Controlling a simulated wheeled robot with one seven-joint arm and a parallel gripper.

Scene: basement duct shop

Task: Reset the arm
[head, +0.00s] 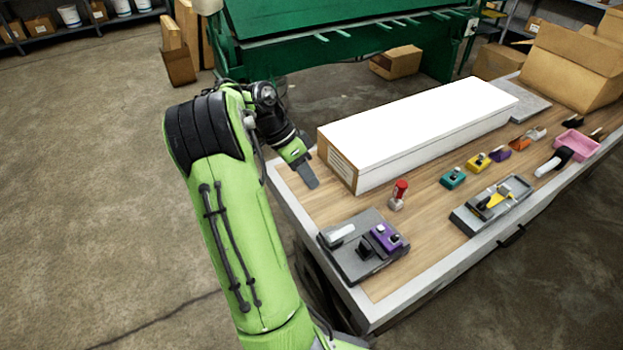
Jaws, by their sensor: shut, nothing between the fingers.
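My gripper (308,176) is at the end of my green and black arm, near the left end of the workbench (296,199). It looks shut and holds nothing. It points down and to the right, beside the near left end of a long white-topped box (410,122). Whether it touches the bench top cannot be told. My arm rises from the bottom of the view, bends at a black joint and comes down toward the bench edge.
Near the gripper are a grey tray (345,262) with a purple block (385,238) and a red-topped item (399,190). Several small coloured pieces, another grey tray (466,221) and a pink bin (577,143) lie further right. A green machine (330,50) stands behind. The floor left is open.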

